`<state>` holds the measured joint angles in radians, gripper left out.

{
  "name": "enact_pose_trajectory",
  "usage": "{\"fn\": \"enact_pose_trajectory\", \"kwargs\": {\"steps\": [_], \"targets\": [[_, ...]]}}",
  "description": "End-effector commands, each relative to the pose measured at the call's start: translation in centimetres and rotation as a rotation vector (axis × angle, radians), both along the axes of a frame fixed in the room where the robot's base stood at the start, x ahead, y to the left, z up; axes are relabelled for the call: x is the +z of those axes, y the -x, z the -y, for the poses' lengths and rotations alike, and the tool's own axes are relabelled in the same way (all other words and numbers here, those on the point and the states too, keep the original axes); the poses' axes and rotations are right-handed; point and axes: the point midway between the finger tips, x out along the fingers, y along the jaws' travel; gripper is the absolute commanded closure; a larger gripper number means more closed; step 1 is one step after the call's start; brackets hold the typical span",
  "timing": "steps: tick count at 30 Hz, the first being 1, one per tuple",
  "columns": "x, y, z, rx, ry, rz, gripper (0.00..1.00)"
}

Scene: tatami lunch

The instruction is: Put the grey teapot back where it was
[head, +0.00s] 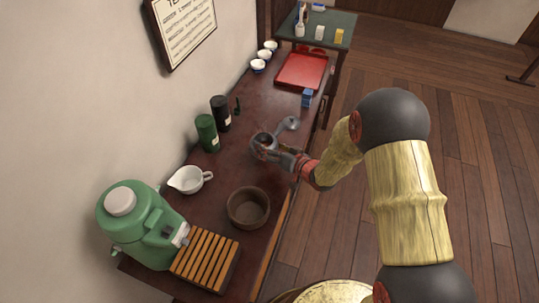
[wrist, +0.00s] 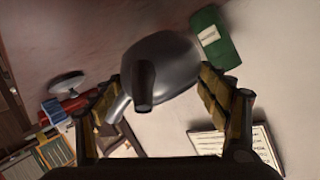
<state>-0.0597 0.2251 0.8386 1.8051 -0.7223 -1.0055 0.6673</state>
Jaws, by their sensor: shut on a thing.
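The grey teapot (head: 263,141) is at the middle of the long dark table in the head view. Its rounded body (wrist: 165,65) fills the middle of the wrist view, with a dark handle pointing toward the camera. My gripper (head: 282,156) reaches in from the right and is shut on the teapot; its fingers (wrist: 160,95) show on both sides of it. I cannot tell whether the teapot touches the table. A small round grey lid-like piece (head: 291,123) is just beyond the teapot, and a similar disc shows in the wrist view (wrist: 67,82).
Green (head: 207,133) and black (head: 221,113) canisters stand by the wall. A white pitcher (head: 187,180), brown bowl (head: 248,208), slatted wooden tray (head: 206,258) and green dispenser (head: 140,228) are nearer. A blue box (head: 307,98), red tray (head: 300,70) and several cups (head: 258,67) are farther.

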Motion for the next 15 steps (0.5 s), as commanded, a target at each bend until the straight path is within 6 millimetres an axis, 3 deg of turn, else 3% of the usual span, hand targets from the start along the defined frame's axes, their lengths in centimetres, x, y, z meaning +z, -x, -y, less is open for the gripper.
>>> {"fn": "enact_pose_trajectory", "kwargs": {"steps": [8, 15], "targets": [[-1.3, -1.2, 0.0, -0.001, 0.0, 0.002, 0.67], [-4.6, -1.4, 0.0, 0.0, 0.0, 0.001, 0.67]]}}
